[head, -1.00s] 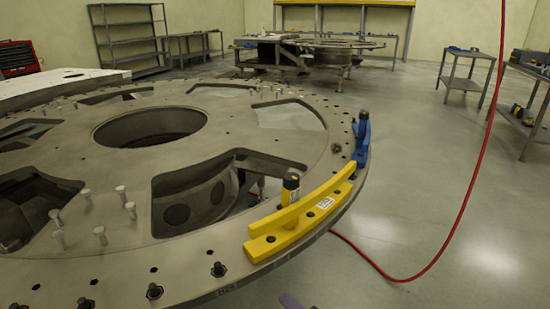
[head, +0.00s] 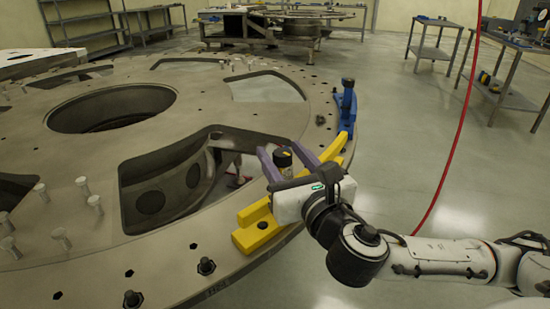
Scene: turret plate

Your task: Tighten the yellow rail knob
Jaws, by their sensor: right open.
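The yellow rail (head: 252,237) lies along the near right rim of the round turret plate (head: 100,248). The gripper's white body hides the middle of the rail and the lower part of the knob. My left gripper is not in view.
A blue bracket (head: 346,107) stands on the rim beyond the rail. A red hose (head: 460,120) hangs at the right. The floor right of the plate is open.

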